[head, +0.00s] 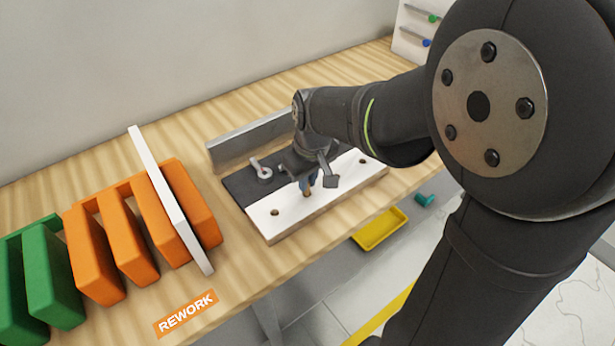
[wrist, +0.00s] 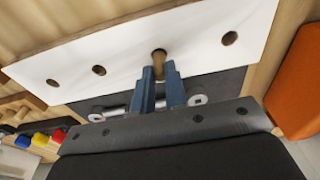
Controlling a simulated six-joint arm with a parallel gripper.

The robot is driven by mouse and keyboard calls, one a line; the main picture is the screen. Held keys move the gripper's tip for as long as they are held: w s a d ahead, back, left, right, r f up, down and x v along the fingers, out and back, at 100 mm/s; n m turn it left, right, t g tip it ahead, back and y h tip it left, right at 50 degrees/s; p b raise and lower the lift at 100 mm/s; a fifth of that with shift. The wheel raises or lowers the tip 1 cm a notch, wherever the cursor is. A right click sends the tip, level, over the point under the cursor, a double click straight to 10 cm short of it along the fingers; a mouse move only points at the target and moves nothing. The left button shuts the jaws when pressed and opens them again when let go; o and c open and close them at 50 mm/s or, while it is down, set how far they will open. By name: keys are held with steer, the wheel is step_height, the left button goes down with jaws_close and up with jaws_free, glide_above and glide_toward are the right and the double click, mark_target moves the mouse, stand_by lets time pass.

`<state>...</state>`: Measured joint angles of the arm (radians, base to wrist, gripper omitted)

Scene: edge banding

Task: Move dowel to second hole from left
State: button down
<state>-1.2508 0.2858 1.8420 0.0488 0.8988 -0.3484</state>
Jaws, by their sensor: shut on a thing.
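The white board (head: 325,198) lies on the bench with a row of holes along it; it also shows in the wrist view (wrist: 200,45). My gripper (head: 308,183) is over the board, its blue fingers (wrist: 161,80) shut on the wooden dowel (wrist: 172,74). The dowel also shows below the fingers in the head view (head: 307,192). Its end is at the second hole from the left in the head view. I cannot tell how far it is in. The leftmost hole (head: 275,212) is empty, and two holes on the other side look empty in the wrist view.
A dark fixture with a silver clamp (head: 261,170) and a grey back fence (head: 255,138) sits behind the board. An orange rack (head: 95,250) holding a white panel (head: 170,200) stands left. A yellow tray (head: 379,229) is in front.

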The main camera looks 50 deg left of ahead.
steer(key=shift+f, duration=0.85)
stand_by(0.7)
steer(key=c, duration=1.4)
jaws_free()
steer(key=shift+o, duration=0.2)
steer(key=shift+r, duration=2.55)
steer(key=shift+f, duration=0.15)
steer(key=shift+f, duration=2.4)
